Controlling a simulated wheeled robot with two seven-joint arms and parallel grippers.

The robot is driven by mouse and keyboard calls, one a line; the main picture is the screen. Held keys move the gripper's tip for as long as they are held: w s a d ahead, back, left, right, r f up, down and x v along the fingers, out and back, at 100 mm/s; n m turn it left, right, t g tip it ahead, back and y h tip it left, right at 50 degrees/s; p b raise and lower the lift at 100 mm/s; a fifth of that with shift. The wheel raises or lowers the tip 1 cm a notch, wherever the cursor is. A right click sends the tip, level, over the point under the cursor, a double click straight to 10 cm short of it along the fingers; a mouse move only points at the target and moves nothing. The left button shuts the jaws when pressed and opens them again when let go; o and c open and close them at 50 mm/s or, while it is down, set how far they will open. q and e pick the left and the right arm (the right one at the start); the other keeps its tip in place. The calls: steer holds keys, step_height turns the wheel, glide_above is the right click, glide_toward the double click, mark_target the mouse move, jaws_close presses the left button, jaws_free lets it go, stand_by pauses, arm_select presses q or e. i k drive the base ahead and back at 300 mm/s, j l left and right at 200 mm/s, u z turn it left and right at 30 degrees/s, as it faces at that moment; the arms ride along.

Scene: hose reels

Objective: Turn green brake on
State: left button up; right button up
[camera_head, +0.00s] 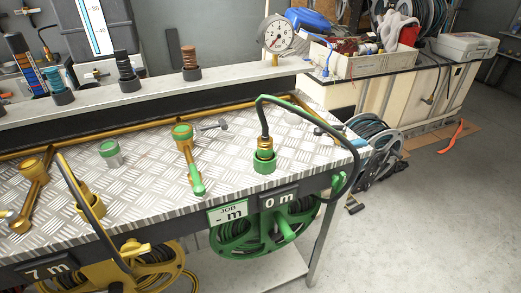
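The green hose reel (226,236) hangs under the front edge of the metal bench, partly hidden by the bench edge and its signs. A green bar-like part (286,227) shows on its face; I cannot tell whether it is the brake or how it is set. A black hose (299,102) loops out of a green and brass fitting (264,160) on the bench top and drops past the right edge. A valve with a green lever (196,180) stands left of the fitting, its lever pointing toward the bench front. Neither gripper shows.
The bench's diamond-plate top (140,190) also carries a green-topped cylinder (111,153) and a yellow valve (30,190). A yellow reel (95,276) hangs at lower left. A "0 m" sign (278,199) is on the front edge. Floor (430,230) at right is mostly clear.

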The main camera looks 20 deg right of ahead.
mark_target(338, 183)
steer(key=z, duration=1.3)
